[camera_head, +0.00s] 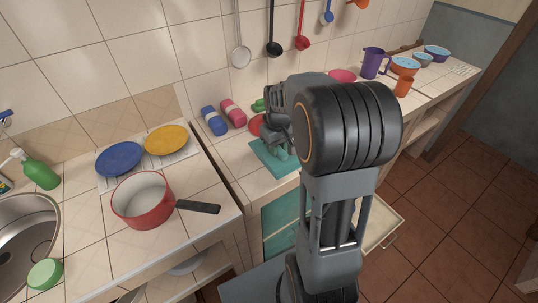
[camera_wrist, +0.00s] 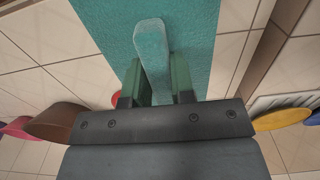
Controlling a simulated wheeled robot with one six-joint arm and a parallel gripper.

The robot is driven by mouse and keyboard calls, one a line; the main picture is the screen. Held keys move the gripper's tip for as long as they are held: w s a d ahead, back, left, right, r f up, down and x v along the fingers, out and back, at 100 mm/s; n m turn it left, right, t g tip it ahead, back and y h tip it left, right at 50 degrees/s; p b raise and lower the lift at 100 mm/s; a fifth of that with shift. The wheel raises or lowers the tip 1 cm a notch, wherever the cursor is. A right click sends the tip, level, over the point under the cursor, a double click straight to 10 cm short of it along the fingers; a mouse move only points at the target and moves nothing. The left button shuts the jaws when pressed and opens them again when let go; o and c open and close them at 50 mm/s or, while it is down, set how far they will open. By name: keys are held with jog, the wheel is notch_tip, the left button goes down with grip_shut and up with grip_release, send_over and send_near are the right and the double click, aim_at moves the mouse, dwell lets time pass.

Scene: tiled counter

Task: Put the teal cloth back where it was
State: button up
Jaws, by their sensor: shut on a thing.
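The teal cloth (camera_wrist: 152,50), a narrow pale strip with a rounded end, stands between the two green fingers of my gripper (camera_wrist: 156,78) in the wrist view. My gripper is shut on it. Behind it lies a flat darker teal mat (camera_wrist: 203,35) on the tiles. In the head view my gripper (camera_head: 280,145) points down over the same mat (camera_head: 264,156) at the counter's front edge. My arm covers part of the mat there. I cannot tell whether the cloth touches the mat.
A blue roll (camera_head: 214,121), a pink roll (camera_head: 233,112) and a red dish (camera_head: 256,125) stand close behind the mat. A red pot (camera_head: 142,200) and two plates are at left. A purple jug (camera_head: 373,62) and bowls stand at far right. A drawer (camera_head: 383,225) is open below.

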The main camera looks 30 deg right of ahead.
aim_at(269, 157)
jog(key=w+f, duration=0.1)
jog(key=w+a+f, duration=0.1)
jog(key=f, duration=0.1)
jog(key=shift+w+a+f, duration=0.1)
jog(key=shift+w+f, duration=0.05)
jog(key=shift+w, duration=0.1)
jog(key=shift+w+a+f, duration=0.1)
jog(key=shift+w+f, duration=0.1)
jog(key=shift+f, duration=1.55)
jog(key=shift+f, duration=0.2)
jog(key=o, duration=0.8)
jog(key=shift+r, duration=0.1)
